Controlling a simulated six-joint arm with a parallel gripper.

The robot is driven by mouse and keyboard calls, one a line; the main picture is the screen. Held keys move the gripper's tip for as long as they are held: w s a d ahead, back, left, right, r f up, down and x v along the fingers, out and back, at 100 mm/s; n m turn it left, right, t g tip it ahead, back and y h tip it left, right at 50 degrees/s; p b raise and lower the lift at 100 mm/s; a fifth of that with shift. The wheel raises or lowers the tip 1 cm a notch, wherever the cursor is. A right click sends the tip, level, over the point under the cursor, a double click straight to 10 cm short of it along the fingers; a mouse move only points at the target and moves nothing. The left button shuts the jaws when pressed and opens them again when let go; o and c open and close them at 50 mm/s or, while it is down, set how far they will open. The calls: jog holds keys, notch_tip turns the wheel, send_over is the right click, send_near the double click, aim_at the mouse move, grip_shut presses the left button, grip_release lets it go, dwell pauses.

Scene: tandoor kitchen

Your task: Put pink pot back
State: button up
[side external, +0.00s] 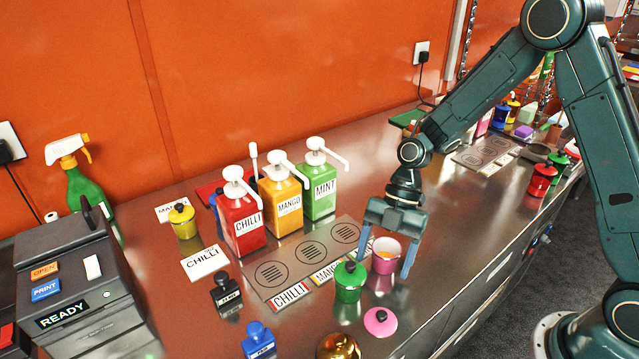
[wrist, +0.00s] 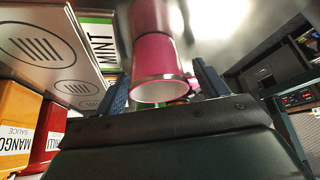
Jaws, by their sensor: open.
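The pink pot (side external: 384,265) stands upright and lidless on the steel counter, just right of the MINT end of the grey pad. Something orange shows inside it. My gripper (side external: 385,264) points down over the pot, with one finger on each side. In the wrist view the pink pot (wrist: 158,58) lies between the two spread fingers of my gripper (wrist: 161,76), with gaps visible beside it. The gripper is open and holds nothing. A pink lid with a black knob (side external: 380,321) lies on the counter nearer the front edge.
A green lidded pot (side external: 349,284) stands close left of the pink pot. The grey pad (side external: 306,254) with printed circles and CHILLI, MANGO labels lies left. Red, yellow and green pump bottles (side external: 320,185) stand behind. A gold-topped pot (side external: 338,347) is at the front.

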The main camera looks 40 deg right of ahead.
jog(key=v, duration=1.2)
jog(key=shift+s+r, duration=0.1)
jog(key=shift+r, duration=0.05)
dwell(0.3)
jog(key=s+r+m+t+h, duration=0.3)
jog(key=s+r+m+t, duration=0.1)
jog(key=s+r+m, duration=0.5)
jog(key=s+d+r+m+t+h, duration=0.1)
jog(key=s+m+t, duration=0.1)
jog(key=s+m, duration=0.3)
jog(key=s+d+r+m+t+h, duration=0.1)
jog(key=s+d+r+m+t, duration=0.1)
jog(key=s+m, duration=0.4)
jog(key=m, duration=0.2)
jog(key=shift+r+m+h, duration=0.3)
jog(key=shift+r, duration=0.05)
